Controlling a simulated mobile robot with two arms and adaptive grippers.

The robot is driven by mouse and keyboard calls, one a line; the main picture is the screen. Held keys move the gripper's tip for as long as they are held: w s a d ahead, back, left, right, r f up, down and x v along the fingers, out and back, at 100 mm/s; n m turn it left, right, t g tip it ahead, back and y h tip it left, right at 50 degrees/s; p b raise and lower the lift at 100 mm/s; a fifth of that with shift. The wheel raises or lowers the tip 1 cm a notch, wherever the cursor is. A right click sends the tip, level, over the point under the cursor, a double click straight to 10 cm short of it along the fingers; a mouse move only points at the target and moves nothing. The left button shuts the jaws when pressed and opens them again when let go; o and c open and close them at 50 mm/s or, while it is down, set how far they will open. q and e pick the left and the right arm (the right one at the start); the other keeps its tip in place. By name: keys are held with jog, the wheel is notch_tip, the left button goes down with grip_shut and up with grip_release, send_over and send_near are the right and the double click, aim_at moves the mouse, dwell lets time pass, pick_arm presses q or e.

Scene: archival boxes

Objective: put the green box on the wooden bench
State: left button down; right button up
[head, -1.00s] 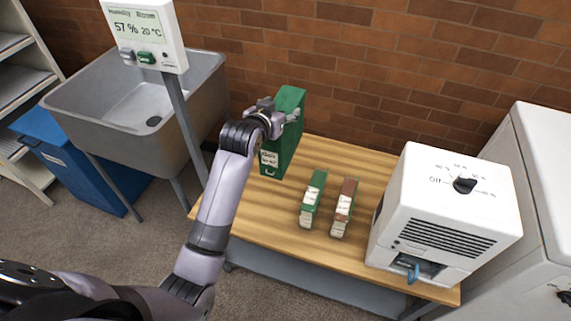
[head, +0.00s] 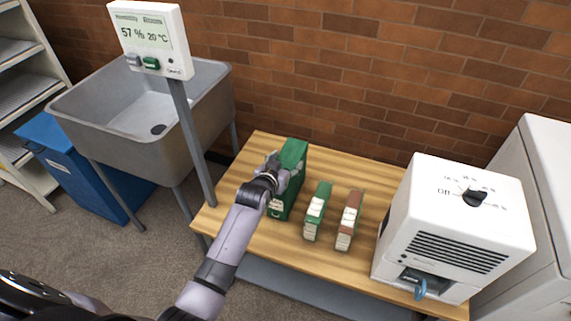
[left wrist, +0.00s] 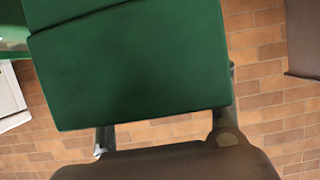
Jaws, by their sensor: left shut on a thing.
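The green box (head: 292,158) stands upright on the wooden bench (head: 231,209), or just above it; I cannot tell whether its base touches. My left gripper (head: 280,175) is shut on the box from its left side. In the left wrist view the green box (left wrist: 130,65) fills the upper middle, between the two fingers (left wrist: 168,135). The lower front of the box is partly hidden by my gripper and arm. My right gripper is not in view.
A smaller green binder (head: 318,210) and a brown one (head: 350,219) stand to the right on the bench. A white machine (head: 445,225) sits at the bench's right end. A sink (head: 140,110) and a display on a post (head: 152,38) are on the left.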

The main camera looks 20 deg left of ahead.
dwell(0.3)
pick_arm(q)
jog(key=c, duration=0.5)
grip_release()
jog(key=shift+r, duration=0.1)
jog(key=p+v, duration=0.1)
jog(key=v, duration=1.1)
jog(key=shift+s, duration=0.1)
